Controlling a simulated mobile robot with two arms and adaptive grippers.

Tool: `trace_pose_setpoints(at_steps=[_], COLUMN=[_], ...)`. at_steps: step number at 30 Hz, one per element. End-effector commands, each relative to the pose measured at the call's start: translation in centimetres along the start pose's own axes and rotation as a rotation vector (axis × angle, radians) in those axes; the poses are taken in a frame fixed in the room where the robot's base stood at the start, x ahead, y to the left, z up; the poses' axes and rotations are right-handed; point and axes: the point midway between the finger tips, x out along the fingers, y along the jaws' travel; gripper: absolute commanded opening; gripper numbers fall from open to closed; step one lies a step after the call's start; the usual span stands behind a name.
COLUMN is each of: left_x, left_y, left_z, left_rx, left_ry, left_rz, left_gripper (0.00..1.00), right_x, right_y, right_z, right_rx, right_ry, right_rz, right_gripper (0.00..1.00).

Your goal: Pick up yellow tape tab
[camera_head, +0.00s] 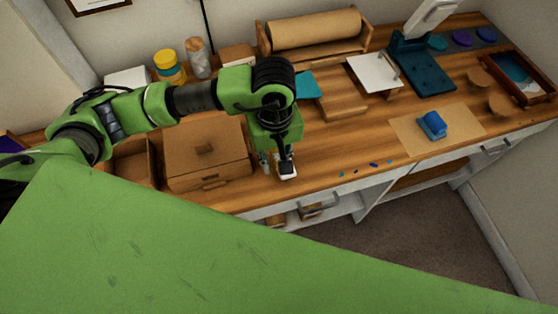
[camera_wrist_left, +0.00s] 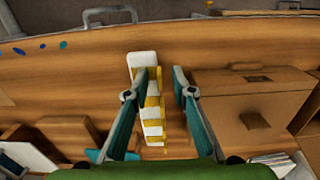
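A narrow yellow-and-white striped thing (camera_wrist_left: 152,112), which looks like the yellow tape tab, lies on the wooden bench in the left wrist view. Its end nearest the bench's front edge is a white block (camera_wrist_left: 142,60). In the head view only a white part (camera_head: 287,173) of it shows beside the fingers. My left gripper (camera_wrist_left: 164,82) is open and points down over the bench. One finger covers part of the striped thing; the other is over bare wood. My right gripper is not in view.
A cardboard box (camera_head: 207,155) stands close to the left gripper. A small wooden stand (camera_head: 345,108) and small blue spots (camera_head: 374,165) are on its other side. A blue block (camera_head: 433,124) sits on a brown sheet (camera_head: 405,135). Bare wood lies between.

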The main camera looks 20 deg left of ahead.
Motion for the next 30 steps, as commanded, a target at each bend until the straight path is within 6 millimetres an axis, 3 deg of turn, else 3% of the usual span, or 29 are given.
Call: trace_pose_setpoints(at_steps=[6, 11, 24, 30], left_x=[0.1, 0.1, -0.1, -1.6], left_y=[0.0, 0.0, 0.1, 0.2], left_z=[0.0, 0.0, -0.1, -0.2], left_rx=[0.0, 0.0, 0.0, 0.001], left_ry=[0.001, 0.001, 0.002, 0.006], left_rz=[0.001, 0.001, 0.002, 0.006], left_gripper=[0.24, 0.0, 0.0, 0.0], right_x=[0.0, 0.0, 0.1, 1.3], right_y=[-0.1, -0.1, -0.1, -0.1], right_z=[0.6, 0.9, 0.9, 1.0], right_rx=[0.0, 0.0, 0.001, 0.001], right_ry=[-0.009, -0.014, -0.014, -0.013], right_rz=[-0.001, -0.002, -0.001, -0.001], right_gripper=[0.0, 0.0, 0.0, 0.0])
